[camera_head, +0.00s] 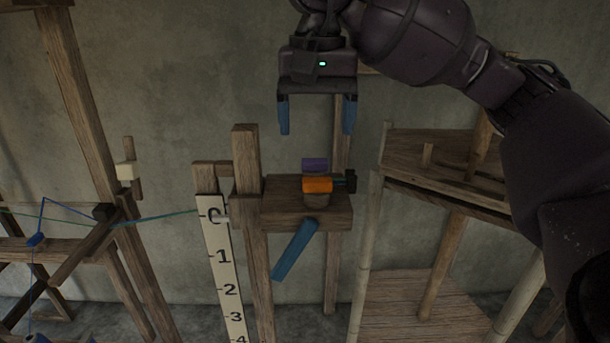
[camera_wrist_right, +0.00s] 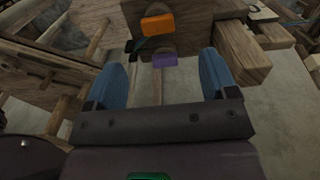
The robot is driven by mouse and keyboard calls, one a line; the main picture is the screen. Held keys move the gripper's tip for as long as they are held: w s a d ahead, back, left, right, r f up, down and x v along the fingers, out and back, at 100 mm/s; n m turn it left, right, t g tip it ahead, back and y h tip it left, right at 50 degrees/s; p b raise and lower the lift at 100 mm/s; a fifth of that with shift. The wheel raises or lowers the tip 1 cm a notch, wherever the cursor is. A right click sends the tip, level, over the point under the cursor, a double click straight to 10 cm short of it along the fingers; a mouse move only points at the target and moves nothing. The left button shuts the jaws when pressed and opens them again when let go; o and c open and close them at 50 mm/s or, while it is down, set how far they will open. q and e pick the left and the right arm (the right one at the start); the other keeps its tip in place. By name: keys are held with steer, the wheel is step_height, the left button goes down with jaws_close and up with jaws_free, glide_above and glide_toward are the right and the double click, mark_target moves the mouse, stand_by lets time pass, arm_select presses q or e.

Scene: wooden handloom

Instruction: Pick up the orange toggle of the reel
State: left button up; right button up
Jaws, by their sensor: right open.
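The orange toggle (camera_head: 317,185) sits on the front of a wooden block on the loom post, with a purple piece (camera_head: 314,164) just behind it. My right gripper (camera_head: 316,130) is open and empty above both, fingers pointing down, apart from them. In the right wrist view the orange toggle (camera_wrist_right: 157,24) lies beyond the blue fingertips of my right gripper (camera_wrist_right: 170,65). The purple piece (camera_wrist_right: 164,60) shows between the fingers there. My left gripper is not in view.
A blue bar (camera_head: 295,250) hangs slanted below the wooden block (camera_head: 275,208). A numbered scale (camera_head: 222,270) stands to the left. A dark peg (camera_head: 350,181) sticks out right of the toggle. A wooden bench (camera_head: 440,150) stands at the right.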

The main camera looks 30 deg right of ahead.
mark_target(318, 183)
steer(key=f, duration=0.1)
steer(key=s+f, duration=0.1)
steer(key=f, duration=0.1)
steer(key=shift+f, duration=0.3)
steer(key=shift+w+f, duration=0.2)
steer(key=shift+f, duration=0.6)
step_height(318, 183, down, 4)
steer(key=shift+s+p, duration=0.1)
steer(key=shift+p, duration=0.5)
steer(key=shift+f, duration=0.35)
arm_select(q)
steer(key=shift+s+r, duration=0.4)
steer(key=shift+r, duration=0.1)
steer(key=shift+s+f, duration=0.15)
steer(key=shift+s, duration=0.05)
arm_select(e)
steer(key=c, duration=1)
